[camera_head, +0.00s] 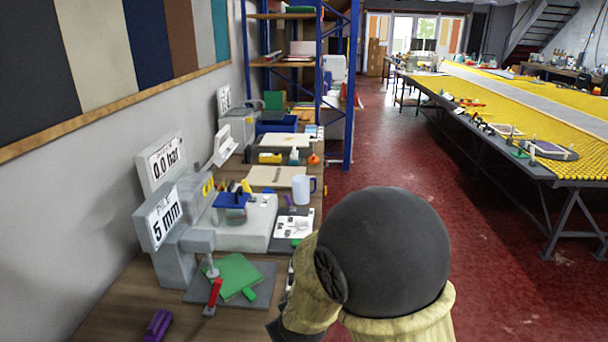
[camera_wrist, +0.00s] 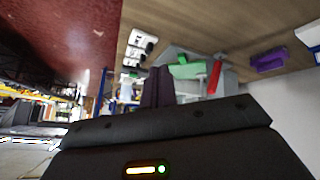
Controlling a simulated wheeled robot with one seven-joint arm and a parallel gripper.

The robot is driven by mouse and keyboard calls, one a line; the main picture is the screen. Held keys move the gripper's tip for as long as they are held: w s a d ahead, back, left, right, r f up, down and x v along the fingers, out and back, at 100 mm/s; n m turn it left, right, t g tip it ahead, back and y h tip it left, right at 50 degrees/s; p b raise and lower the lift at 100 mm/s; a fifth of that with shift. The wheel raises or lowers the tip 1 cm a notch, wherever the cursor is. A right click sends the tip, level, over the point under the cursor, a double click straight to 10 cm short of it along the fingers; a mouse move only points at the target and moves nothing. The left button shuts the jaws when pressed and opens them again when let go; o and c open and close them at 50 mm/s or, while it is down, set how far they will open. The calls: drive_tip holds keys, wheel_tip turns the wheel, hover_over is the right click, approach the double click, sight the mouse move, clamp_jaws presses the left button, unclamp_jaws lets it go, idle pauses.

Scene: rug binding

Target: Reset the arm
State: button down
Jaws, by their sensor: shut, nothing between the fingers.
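My arm (camera_head: 385,255) fills the lower middle of the head view, beside the right edge of the workbench. Only a dark piece of its end shows low at the bench edge there, and the fingertips are hidden. In the wrist view my gripper (camera_wrist: 158,82) shows as dark fingers closed together, with nothing held between them. In that view it points toward the bench top, with a green piece and a red handle beyond it to the right.
The wooden bench (camera_head: 112,308) holds a pile gauge reading 5 mm (camera_head: 166,218), a green pad (camera_head: 235,275), a red-handled tool (camera_head: 214,293), a purple block (camera_head: 158,325) and a white mug (camera_head: 302,189). A blue shelf rack (camera_head: 348,100) stands behind. The red floor (camera_head: 400,165) is open toward the long yellow table (camera_head: 520,105).

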drive_tip(key=s+d+m+g+h+b, duration=0.1)
drive_tip(key=s+d+m+g, duration=0.1)
drive_tip(key=s+d, duration=0.4)
drive_tip(key=s+d+r+m+g+b, duration=0.1)
drive_tip(key=s+d+m+g, duration=0.2)
drive_tip(key=d, duration=0.9)
drive_tip(key=s+m, duration=0.1)
drive_tip(key=s, duration=0.2)
drive_tip(key=shift+s+m+h, duration=0.25)
drive_tip(key=shift+m+h, duration=0.05)
drive_tip(key=shift+h, duration=0.1)
drive_tip(key=shift+d, duration=0.1)
